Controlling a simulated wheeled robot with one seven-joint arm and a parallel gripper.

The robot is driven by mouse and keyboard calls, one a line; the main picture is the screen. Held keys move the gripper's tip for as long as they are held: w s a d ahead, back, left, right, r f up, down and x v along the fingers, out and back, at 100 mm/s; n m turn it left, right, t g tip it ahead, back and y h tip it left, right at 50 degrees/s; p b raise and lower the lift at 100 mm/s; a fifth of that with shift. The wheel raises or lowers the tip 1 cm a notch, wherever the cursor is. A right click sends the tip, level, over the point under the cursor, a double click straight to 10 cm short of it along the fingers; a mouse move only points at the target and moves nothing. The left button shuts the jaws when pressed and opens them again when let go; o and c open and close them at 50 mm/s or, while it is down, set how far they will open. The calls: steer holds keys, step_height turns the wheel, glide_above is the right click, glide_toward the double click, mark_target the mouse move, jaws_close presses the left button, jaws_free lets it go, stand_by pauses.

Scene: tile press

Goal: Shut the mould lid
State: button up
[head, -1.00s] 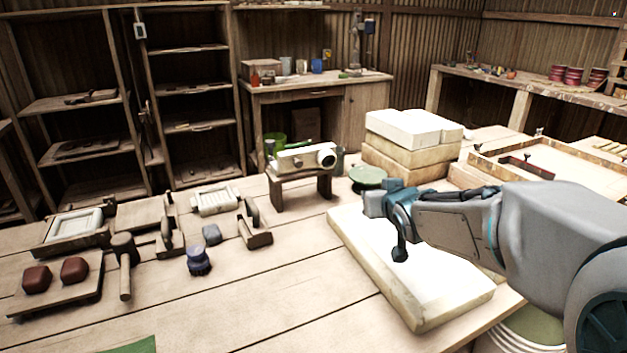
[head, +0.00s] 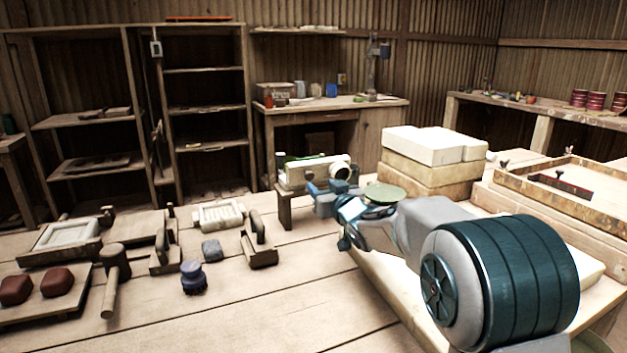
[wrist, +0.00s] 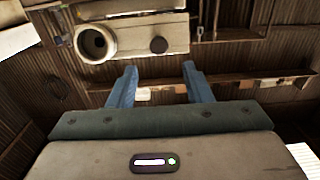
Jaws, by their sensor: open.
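A wooden mould frame (head: 60,238) with a pale inset lies at the left of the bench in the head view. A flat wooden board (head: 140,222) lies just right of it; I cannot tell whether this is the mould lid. A smaller pale ribbed mould (head: 219,216) lies farther right. My gripper (head: 327,198) is well to the right of these, close in front of a cream device with a round dark opening (head: 318,172). In the wrist view my gripper (wrist: 160,68) shows two blue fingers apart with nothing between them. The device (wrist: 140,38) appears beyond the fingertips.
A mallet (head: 113,275), red-brown lumps on a board (head: 40,308), a dark blue brush (head: 193,278) and a wooden-handled tool (head: 259,248) stand on the bench. Stacked pale blocks (head: 432,147) stand behind my arm. The front middle of the bench is clear.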

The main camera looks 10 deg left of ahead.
mark_target(311, 175)
steer(key=shift+x, duration=3.6)
jaws_close()
